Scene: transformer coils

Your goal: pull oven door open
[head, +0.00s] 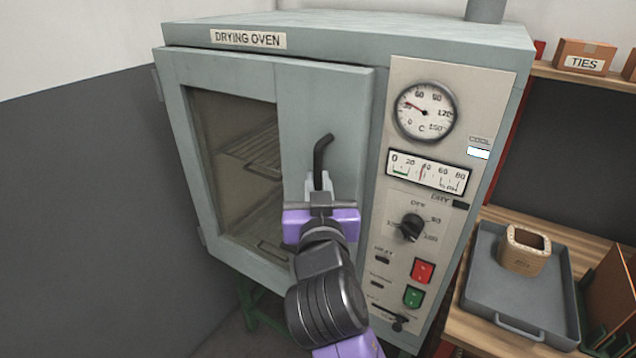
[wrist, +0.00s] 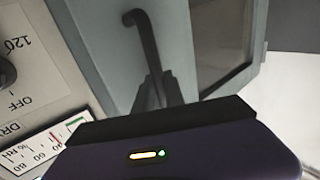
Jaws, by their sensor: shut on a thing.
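The drying oven (head: 345,33) is a grey-green cabinet with its windowed door (head: 290,105) on the front left. The door looks closed or nearly so; I cannot tell if there is a small gap. A dark bar handle (head: 321,152) stands upright near the door's right edge. My gripper (head: 319,184) is at the handle's lower part, shut on it. In the wrist view the handle (wrist: 147,42) runs down between the fingertips (wrist: 158,92), with the door window beyond. The handle's lower end is hidden by my gripper.
The control panel (head: 450,75) with dials, a knob and red and green buttons is right of the door. A wooden bench (head: 548,228) at the right bears a grey tray (head: 490,270) with a tan square coil form (head: 525,250). A grey wall (head: 80,200) stands left.

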